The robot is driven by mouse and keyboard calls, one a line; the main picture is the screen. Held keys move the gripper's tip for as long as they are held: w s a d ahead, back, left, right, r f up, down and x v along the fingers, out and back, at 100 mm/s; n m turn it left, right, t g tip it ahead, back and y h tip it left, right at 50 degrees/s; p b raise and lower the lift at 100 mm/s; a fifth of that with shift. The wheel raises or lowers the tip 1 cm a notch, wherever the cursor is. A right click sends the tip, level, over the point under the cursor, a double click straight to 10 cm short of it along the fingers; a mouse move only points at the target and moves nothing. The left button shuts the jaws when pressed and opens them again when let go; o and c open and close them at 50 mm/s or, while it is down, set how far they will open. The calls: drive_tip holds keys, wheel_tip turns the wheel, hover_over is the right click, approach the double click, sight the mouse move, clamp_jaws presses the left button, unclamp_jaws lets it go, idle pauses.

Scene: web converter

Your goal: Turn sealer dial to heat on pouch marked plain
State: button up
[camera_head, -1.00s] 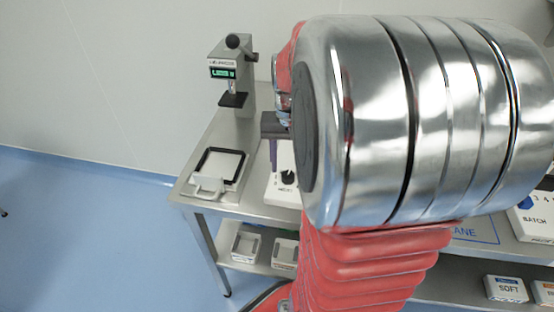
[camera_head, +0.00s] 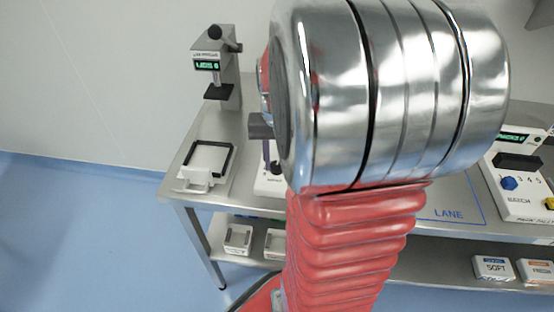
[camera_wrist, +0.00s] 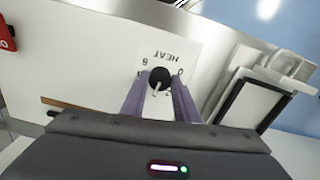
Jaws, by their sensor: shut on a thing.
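The sealer's heat dial (camera_wrist: 159,77) is a round black knob with a pale pointer line. It sits on a white face marked HEAT, upside down in the wrist view, with digits around it. My gripper (camera_wrist: 160,90) has its two purple-grey fingers on either side of the knob, shut on it. In the head view the dial (camera_head: 276,168) shows only partly, on a white box (camera_head: 268,185), beside my finger. My arm hides the rest of that box. No pouch marked plain can be made out.
A white tray with a black frame (camera_head: 229,160) lies left of the dial. A press with a green display (camera_head: 208,65) stands behind. A batch box with a blue knob (camera_head: 509,183) is at right. Bins marked SOFT (camera_head: 493,267) sit on the lower shelf.

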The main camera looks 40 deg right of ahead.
sight(276, 164)
drive_tip(key=c, duration=0.3)
drive_tip(key=shift+n, duration=0.8)
drive_tip(key=shift+a, duration=0.1)
drive_tip(key=o, duration=1)
drive_tip(key=shift+o, duration=0.2)
drive_tip(key=shift+r, duration=0.1)
wheel_tip(276, 164, up, 14)
drive_tip(key=shift+f, duration=0.2)
